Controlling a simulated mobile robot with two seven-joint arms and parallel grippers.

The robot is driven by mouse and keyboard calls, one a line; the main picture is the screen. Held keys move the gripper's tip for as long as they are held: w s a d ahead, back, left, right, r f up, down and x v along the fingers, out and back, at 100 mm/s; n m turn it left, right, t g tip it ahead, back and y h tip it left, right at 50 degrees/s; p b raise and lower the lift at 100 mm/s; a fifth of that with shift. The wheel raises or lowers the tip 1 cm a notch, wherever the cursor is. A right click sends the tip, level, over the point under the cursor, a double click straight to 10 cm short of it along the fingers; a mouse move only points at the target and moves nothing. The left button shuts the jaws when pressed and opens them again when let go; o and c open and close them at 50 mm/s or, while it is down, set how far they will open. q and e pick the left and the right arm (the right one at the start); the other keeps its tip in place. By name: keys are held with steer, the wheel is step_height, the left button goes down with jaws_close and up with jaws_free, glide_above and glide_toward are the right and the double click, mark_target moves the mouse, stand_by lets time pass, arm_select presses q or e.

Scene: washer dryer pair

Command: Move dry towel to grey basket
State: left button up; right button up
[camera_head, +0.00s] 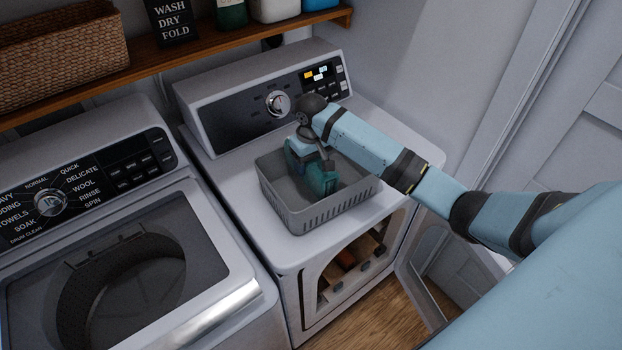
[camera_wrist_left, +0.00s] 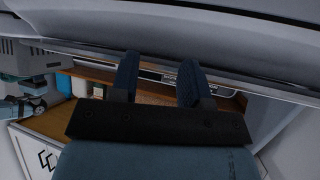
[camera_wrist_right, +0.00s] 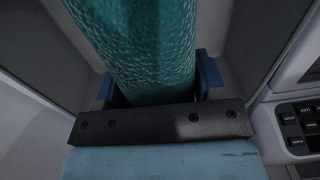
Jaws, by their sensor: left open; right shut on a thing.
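The grey basket (camera_head: 320,214) stands on top of the right-hand machine. A teal towel (camera_head: 322,184) is inside the basket's outline, below its rim level in part; whether it rests on the basket floor is hard to tell. My right gripper (camera_head: 306,160) reaches down over the basket and is shut on the towel. The towel also fills the space between the fingers in the right wrist view (camera_wrist_right: 140,50). My left gripper (camera_wrist_left: 157,72) is open with nothing between its fingers; it is not in the head view.
The right-hand machine's front door (camera_head: 440,270) hangs open, showing its opening (camera_head: 350,265). A washer (camera_head: 130,260) stands to the left. A wooden shelf (camera_head: 185,58) above holds a wicker basket (camera_head: 60,45), a sign (camera_head: 170,20) and bottles. My right arm crosses the right side.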

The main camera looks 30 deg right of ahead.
step_height(320, 180, down, 6)
steer(key=shift+a+f+p, duration=0.1)
steer(key=shift+f+p, duration=0.15)
steer(key=shift+p, duration=0.15)
arm_select(q)
steer(key=shift+w, duration=0.1)
arm_select(e)
steer(key=shift+f, duration=0.35)
steer(key=shift+f, duration=0.1)
steer(key=o, duration=1.1)
arm_select(q)
steer(key=shift+r, duration=0.2)
arm_select(e)
step_height(320, 180, up, 12)
steer(key=shift+f+b, duration=0.25)
steer(key=shift+b, duration=0.8)
steer(key=shift+r, duration=0.35)
arm_select(q)
steer(key=shift+w+f, duration=0.2)
steer(key=shift+f, duration=0.4)
